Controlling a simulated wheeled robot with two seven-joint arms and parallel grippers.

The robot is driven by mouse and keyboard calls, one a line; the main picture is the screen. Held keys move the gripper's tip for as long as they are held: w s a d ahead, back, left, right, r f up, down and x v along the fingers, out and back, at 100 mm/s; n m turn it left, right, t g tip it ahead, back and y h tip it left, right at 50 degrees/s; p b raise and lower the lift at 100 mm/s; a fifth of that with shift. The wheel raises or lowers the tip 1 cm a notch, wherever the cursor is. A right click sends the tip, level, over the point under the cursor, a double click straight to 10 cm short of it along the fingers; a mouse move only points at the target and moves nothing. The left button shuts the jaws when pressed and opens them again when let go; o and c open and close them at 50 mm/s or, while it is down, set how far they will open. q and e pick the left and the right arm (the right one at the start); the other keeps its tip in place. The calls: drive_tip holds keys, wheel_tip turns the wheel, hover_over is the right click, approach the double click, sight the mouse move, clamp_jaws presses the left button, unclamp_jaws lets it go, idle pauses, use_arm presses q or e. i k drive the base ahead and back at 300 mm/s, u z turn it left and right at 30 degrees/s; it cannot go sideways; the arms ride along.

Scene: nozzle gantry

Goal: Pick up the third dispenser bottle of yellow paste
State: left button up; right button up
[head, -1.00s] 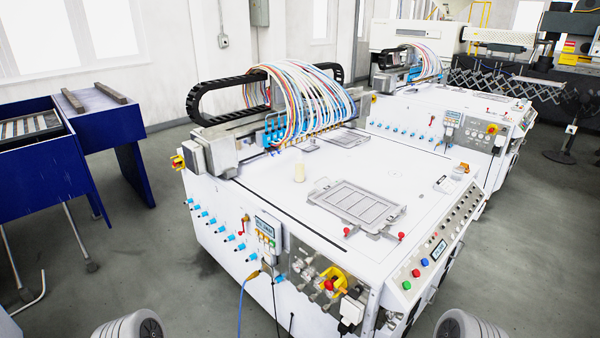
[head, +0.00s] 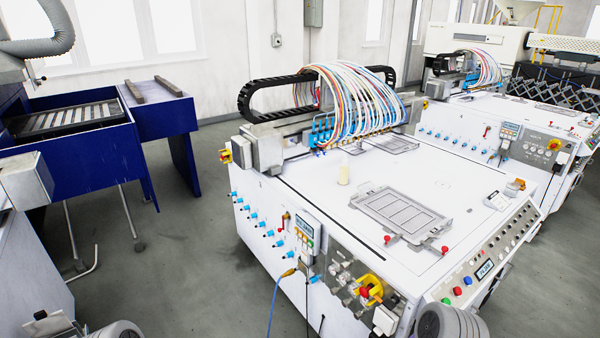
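No other loose bottle can be made out on this machine top. A row of blue dispensers (head: 322,131) with many coloured tubes hangs on the gantry. Neither of my grippers is in view.
A grey frame plate (head: 400,212) with red knobs lies at the right of the top. A control panel (head: 485,265) runs along the right edge. A blue bench (head: 80,150) stands at left. A similar machine (head: 500,125) stands behind. Grey floor lies clear between bench and machine.

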sight(344, 165)
drive_tip(key=u, duration=1)
drive_tip(key=i, duration=2.55)
drive_tip(key=z, duration=0.6)
